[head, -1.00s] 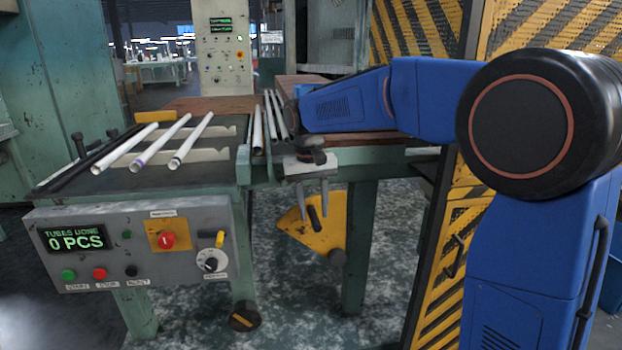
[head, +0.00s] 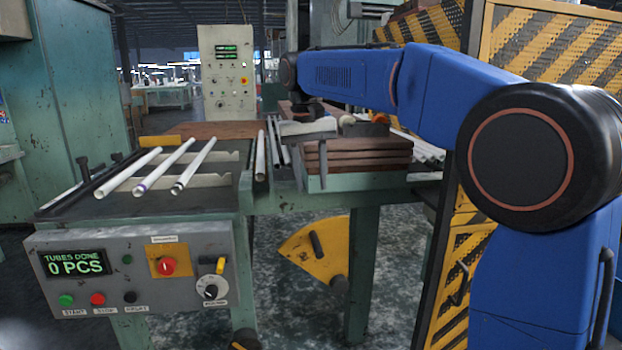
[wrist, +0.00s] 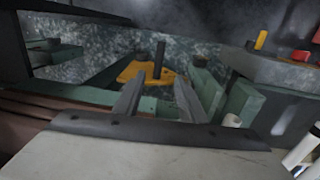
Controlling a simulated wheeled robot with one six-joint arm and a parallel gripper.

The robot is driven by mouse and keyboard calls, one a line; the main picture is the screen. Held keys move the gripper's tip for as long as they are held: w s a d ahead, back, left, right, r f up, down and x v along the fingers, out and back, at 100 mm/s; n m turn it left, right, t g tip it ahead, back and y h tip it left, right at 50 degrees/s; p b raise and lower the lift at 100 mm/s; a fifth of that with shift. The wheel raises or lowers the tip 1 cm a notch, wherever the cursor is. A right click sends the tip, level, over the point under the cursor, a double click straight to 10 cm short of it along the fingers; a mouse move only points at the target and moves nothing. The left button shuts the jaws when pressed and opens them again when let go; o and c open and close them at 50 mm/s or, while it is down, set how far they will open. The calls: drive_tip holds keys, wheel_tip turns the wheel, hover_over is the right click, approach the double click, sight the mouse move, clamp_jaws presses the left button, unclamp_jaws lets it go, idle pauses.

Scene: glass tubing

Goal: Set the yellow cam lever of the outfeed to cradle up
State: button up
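The yellow cam lever (head: 318,262) is a fan-shaped plate below the front edge of the outfeed table. A black handle (head: 316,245) stands out from it, and a dark round knob (head: 339,285) is at its lower right. The yellow plate also shows in the wrist view (wrist: 128,72), with its black handle (wrist: 159,60) upright beyond the fingers. My gripper (wrist: 159,82) is open and empty, its two fingers apart. In the head view, my gripper (head: 323,182) is at the table's front edge, above the lever and not touching it.
Stacked brown boards (head: 358,155) lie on the table beside my gripper. White tubes (head: 192,165) rest on the left rack. A control panel (head: 130,270) with a "0 PCS" display fronts the left table. A green table leg (head: 362,255) stands right of the lever.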

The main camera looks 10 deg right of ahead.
drive_tip(key=shift+d, duration=0.2)
drive_tip(key=c, duration=0.8)
drive_tip(key=d+f+y, duration=0.1)
drive_tip(key=d+f, duration=0.1)
drive_tip(key=d, duration=0.1)
drive_tip(key=d+f+y, duration=0.1)
drive_tip(key=d+f, duration=0.1)
drive_tip(key=d, duration=0.2)
drive_tip(key=d+f+y, duration=0.2)
drive_tip(key=d, duration=0.2)
drive_tip(key=shift+s+d, duration=0.1)
drive_tip(key=shift+s, duration=0.15)
clamp_jaws()
drive_tip(key=a+f, duration=0.6)
drive_tip(key=f, duration=0.4)
drive_tip(key=shift+a+f, duration=0.25)
drive_tip(key=shift+a, duration=0.05)
